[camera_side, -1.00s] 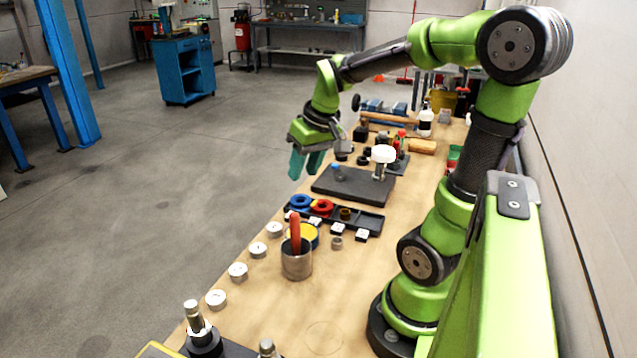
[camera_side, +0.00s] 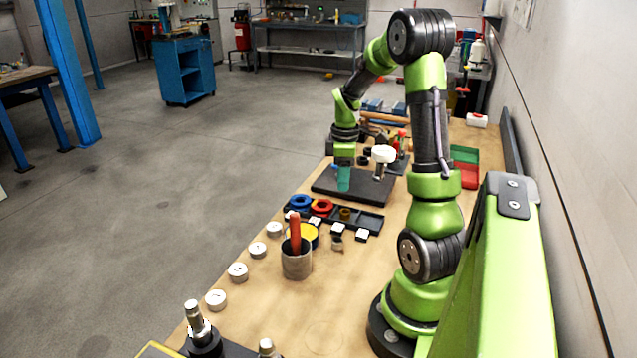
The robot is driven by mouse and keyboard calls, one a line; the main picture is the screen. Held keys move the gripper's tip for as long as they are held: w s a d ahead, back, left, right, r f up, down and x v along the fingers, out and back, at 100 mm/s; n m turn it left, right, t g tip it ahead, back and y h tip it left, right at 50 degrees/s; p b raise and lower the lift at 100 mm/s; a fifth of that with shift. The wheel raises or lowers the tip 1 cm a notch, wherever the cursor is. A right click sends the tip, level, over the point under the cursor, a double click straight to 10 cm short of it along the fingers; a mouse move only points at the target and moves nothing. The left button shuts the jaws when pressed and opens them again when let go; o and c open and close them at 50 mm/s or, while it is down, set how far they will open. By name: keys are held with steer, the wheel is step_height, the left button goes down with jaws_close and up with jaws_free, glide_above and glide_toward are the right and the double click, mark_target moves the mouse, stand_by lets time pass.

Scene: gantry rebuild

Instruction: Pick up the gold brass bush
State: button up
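The gold brass bush (camera_side: 346,213) looks like the small gold-brown ring in a compartment of the black tray (camera_side: 372,222), right of a red ring (camera_side: 321,207) and a blue ring (camera_side: 300,203). My gripper (camera_side: 343,186) points down with its teal fingers over the dark plate (camera_side: 375,191), just behind the tray and apart from the bush. The fingers line up one behind the other in this view, so their gap is hidden. Nothing is visibly held.
A metal cup with a red handle (camera_side: 297,264) stands in front of the tray. Several white discs (camera_side: 238,271) line the bench's left edge. A white-topped post (camera_side: 383,155) stands on the dark plate, right of my gripper.

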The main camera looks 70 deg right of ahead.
mark_target(345, 215)
steer(key=f, duration=0.9)
steer(key=shift+s+f, duration=0.25)
steer(key=shift+f, duration=0.05)
jaws_close()
